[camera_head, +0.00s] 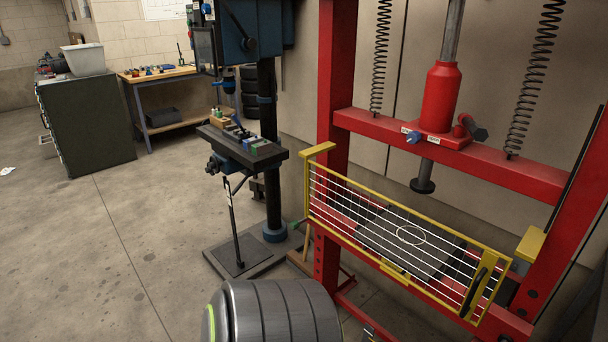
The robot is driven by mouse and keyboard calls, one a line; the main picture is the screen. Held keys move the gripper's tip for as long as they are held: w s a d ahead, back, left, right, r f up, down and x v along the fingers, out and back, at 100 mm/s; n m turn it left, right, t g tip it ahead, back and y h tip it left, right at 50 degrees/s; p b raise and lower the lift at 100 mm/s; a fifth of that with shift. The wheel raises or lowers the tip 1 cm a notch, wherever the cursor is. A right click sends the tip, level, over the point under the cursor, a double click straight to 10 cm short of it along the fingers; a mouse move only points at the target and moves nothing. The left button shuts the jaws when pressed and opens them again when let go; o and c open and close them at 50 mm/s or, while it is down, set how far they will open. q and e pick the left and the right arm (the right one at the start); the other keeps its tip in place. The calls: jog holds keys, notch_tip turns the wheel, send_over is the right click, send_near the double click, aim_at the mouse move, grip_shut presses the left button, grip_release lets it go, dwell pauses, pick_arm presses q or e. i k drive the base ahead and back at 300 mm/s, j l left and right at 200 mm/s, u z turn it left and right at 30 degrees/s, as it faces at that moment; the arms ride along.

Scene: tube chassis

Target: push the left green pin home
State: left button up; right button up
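A small green pin (298,222) sticks out to the left at the lower left end of the yellow guard frame (395,268), beside the red press's left post (334,80). It is small here, and I cannot tell how deep it sits. The guard, with white bars and a black handle at its right end, stands across the front of the press. Neither of my grippers is in view.
A red bottle jack (439,98) sits on the press crossbeam between two springs. A drill press (266,130) stands just left of the press. A dark green cabinet (88,125) and a workbench (160,75) are behind. The floor at left is largely clear.

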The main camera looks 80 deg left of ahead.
aim_at(295, 224)
jog(key=u, duration=2.55)
